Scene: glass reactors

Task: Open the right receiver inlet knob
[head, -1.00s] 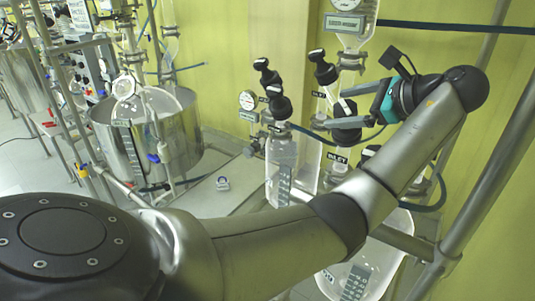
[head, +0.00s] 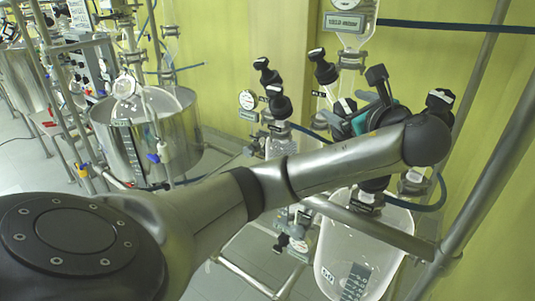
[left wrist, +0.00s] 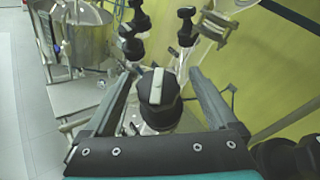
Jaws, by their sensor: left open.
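A black knob with a pale bar on top (left wrist: 158,88) stands between the two fingers of my left gripper (left wrist: 162,76) in the left wrist view. The fingers are open on either side, with no clear contact. In the head view what looks like the same knob (head: 345,105) shows beside my left gripper (head: 343,121), partly covered by it. The right receiver, a clear glass vessel (head: 340,262), hangs below my forearm. Its inlet label is hidden now, so I cannot read which knob this is. My right gripper is out of view.
Several other black knobs stand close by, such as one at the upper left (head: 325,68) and one to the right (head: 440,100). Metal frame tubes (head: 490,165) run on the right.

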